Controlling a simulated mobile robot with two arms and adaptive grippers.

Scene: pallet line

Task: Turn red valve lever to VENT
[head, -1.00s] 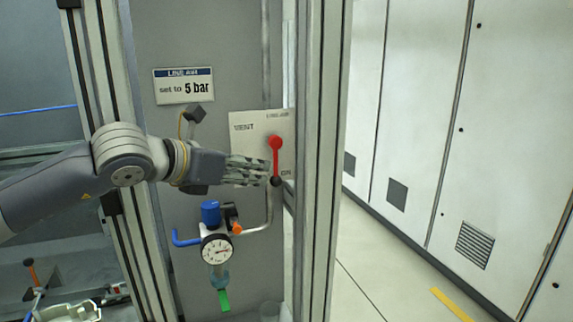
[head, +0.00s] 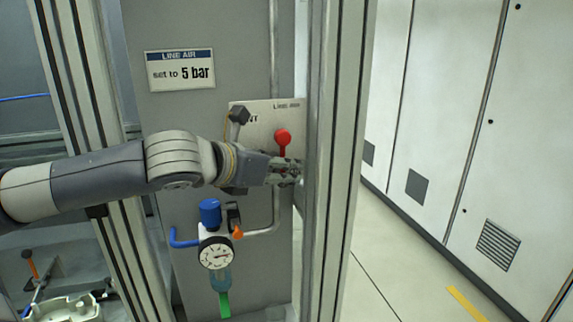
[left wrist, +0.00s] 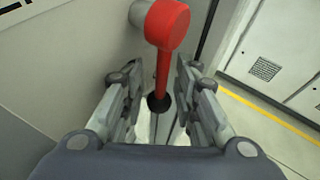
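The red valve lever (head: 283,138) is on a pale plate (head: 262,112) on the grey panel. It hangs straight down from its round red hub. My left gripper (head: 287,172) is in front of the lever's lower part and hides its end in the head view. In the left wrist view the red lever (left wrist: 163,70) runs down to a black knob (left wrist: 158,103). The fingers of my left gripper (left wrist: 158,100) are apart, one on each side of the lever, with gaps visible. The VENT label is mostly hidden behind my wrist. My right gripper is not in view.
A regulator with a gauge (head: 216,253) and a blue cap (head: 210,212) is below my left wrist. A frame post (head: 333,170) stands just right of the lever. A "5 bar" sign (head: 180,70) is above. Open floor lies at right before white cabinets.

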